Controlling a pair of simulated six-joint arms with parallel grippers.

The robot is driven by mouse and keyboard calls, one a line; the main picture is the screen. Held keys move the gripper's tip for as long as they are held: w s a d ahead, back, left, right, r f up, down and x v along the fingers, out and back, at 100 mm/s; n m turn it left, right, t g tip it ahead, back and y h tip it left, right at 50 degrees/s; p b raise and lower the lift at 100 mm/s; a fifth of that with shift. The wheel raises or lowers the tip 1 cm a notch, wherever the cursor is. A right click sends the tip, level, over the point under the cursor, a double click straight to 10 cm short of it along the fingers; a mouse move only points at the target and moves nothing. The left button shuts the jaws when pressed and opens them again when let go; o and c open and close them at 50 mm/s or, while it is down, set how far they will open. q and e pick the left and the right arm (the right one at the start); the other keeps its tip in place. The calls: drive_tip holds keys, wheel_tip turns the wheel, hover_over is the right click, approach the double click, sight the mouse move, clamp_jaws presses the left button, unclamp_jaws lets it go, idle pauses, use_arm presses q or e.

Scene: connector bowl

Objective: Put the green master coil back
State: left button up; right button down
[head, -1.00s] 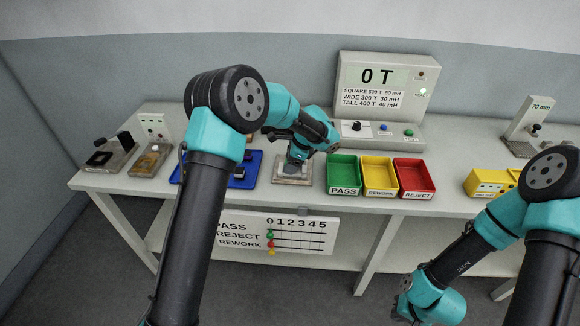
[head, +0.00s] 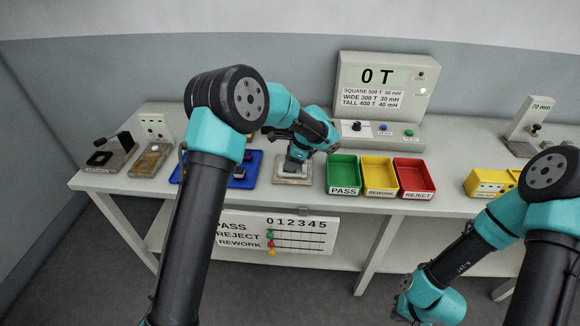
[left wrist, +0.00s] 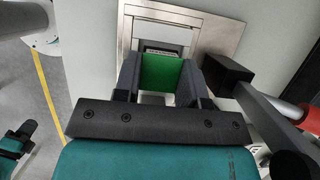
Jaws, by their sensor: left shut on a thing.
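The green master coil (left wrist: 160,72) shows in the left wrist view as a green block between the fingers of my left gripper (left wrist: 158,78), which is shut on it. Just beyond it is a metal-framed square fixture (left wrist: 205,38) with a recess. In the head view my left gripper (head: 293,164) points down over this square fixture (head: 293,182) on the bench, and the coil is hidden there. Whether the coil touches the fixture cannot be told. My right gripper (head: 408,308) hangs low in front of the bench at the lower right; its fingers are too unclear to read.
Green PASS (head: 343,174), yellow REWORK (head: 379,176) and red REJECT (head: 414,178) bins stand right of the fixture. A blue tray (head: 252,170) is close on the left. The meter (head: 385,88), reading "0 T", stands behind. A dark block on an arm (left wrist: 228,70) is beside the left gripper.

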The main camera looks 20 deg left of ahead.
use_arm(q)
drive_tip(key=shift+c, duration=0.2)
drive_tip(key=shift+r, duration=0.4)
wheel_tip(320, 180, up, 3)
drive_tip(key=shift+f, duration=0.15)
drive_tip(key=s+d, duration=0.2)
drive_tip(key=s, duration=0.5)
drive_tip(key=s+d+r, duration=0.1)
drive_tip(key=s+d, duration=0.1)
drive_tip(key=s, duration=0.6)
drive_tip(key=shift+s+d+r, duration=0.15)
drive_tip(key=shift+s+r, duration=0.05)
drive_tip(key=shift+r, duration=0.05)
